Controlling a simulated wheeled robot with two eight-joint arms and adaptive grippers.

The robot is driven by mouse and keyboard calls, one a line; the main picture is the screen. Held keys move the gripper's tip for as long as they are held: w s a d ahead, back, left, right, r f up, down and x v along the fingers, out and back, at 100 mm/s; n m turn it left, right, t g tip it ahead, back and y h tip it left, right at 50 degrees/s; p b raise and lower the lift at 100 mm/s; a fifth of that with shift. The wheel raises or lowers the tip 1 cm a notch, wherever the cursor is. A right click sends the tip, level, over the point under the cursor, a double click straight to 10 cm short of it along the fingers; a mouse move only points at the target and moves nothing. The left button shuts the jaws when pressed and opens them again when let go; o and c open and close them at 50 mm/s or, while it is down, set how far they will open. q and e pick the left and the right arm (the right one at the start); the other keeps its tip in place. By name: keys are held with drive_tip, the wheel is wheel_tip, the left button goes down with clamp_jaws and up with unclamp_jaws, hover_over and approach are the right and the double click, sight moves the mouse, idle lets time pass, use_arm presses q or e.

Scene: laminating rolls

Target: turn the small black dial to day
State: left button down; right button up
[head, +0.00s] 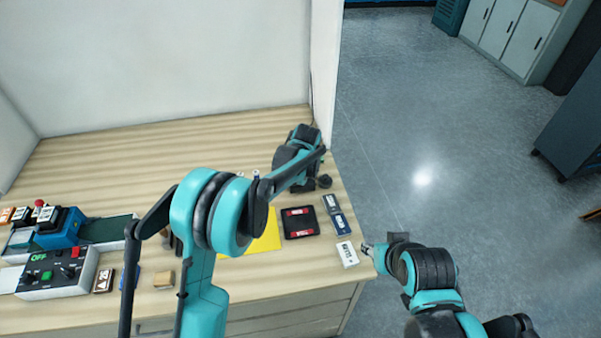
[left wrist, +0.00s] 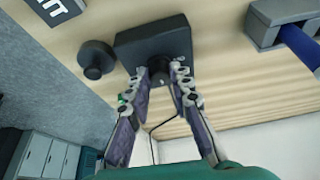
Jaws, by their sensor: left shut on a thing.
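The small black dial (left wrist: 159,78) shows in the left wrist view as a short dark knob on a black box (left wrist: 152,40). My left gripper (left wrist: 163,80) is shut on this knob, one finger on each side. The dial's markings are hidden, so its setting cannot be read. In the head view my left forearm and wrist cover the box and the gripper at the table's back right. My right gripper (head: 368,249) is at the table's right edge, beside a white labelled block (head: 347,253); its finger opening is too small to tell.
A round black knob-like piece (left wrist: 96,59) lies beside the box; it also shows in the head view (head: 325,181). A grey holder with a blue bar (left wrist: 268,24) is close by. A black-red tray (head: 300,222), yellow sheet (head: 266,240) and control box (head: 58,274) lie on the table.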

use_arm(q)
drive_tip(key=shift+d+n+g+y, duration=0.15)
drive_tip(key=shift+n+y, duration=0.2)
drive_tip(key=shift+n, duration=0.6)
drive_tip(key=shift+n+g+y, duration=0.15)
drive_tip(key=shift+n+y, duration=0.2)
drive_tip(key=shift+n, duration=0.6)
drive_tip(key=c, duration=1.4)
unclamp_jaws()
drive_tip(key=shift+o, duration=0.2)
drive_tip(key=v, duration=1.2)
drive_tip(key=shift+w+d, duration=0.1)
